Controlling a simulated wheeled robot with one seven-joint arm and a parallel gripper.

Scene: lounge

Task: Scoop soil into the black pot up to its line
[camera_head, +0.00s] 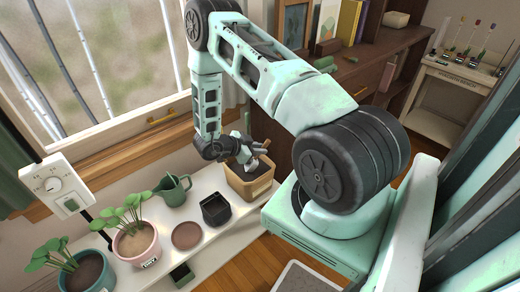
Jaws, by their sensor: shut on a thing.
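The black pot (215,209) is small and square. It stands upright on the white bench, and its inside looks dark. I cannot make out its line or any soil level. A tan box (262,190) with dark soil (250,171) stands just right of and behind the pot. My gripper (243,153) is over the soil box, pointing down. It is shut on a small grey tool, which looks like a scoop. The tool's lower end is hard to see against the soil and the fingers.
A green watering can (174,190) stands left of the pot. An empty reddish saucer (186,236) lies in front of it. A pink pot with a plant (136,243) and a teal pot with a plant (93,274) stand farther left. The white bench (226,236) is bare in front of the pot.

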